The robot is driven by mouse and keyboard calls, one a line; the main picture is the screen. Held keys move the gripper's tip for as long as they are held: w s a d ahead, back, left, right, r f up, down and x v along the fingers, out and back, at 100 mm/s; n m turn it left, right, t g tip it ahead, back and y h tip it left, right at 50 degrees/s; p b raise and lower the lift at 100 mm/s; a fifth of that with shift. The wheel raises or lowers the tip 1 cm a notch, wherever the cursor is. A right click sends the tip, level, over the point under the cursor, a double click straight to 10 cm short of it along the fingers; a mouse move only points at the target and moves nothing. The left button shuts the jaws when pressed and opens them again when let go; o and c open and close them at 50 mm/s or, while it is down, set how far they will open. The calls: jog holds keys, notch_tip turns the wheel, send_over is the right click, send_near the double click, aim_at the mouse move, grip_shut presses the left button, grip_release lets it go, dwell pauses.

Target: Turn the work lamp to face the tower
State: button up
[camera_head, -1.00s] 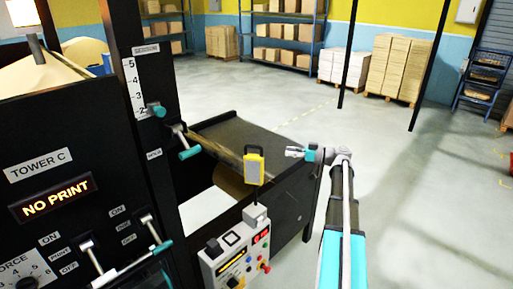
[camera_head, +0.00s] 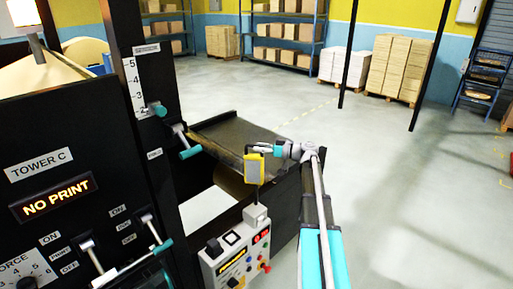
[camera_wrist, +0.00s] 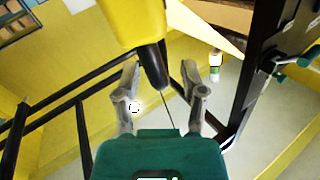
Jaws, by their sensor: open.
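The yellow work lamp (camera_head: 254,169) stands on the small control box beside the black tower panel labelled TOWER C (camera_head: 70,150). My gripper (camera_head: 263,149) is at the lamp's upper edge, coming from the right. In the wrist view the lamp's yellow body (camera_wrist: 132,22) fills the top, and a dark rounded part of it reaches between my open fingers (camera_wrist: 162,100). I cannot tell whether the fingers touch it.
The control box (camera_head: 236,255) with buttons and a red knob is below the lamp. A dark table (camera_head: 232,137) lies behind it. Levers with teal grips (camera_head: 190,152) stick out from the tower. Open floor (camera_head: 420,200) lies to the right.

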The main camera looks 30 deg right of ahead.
jog(key=shift+x, duration=0.8)
grip_shut()
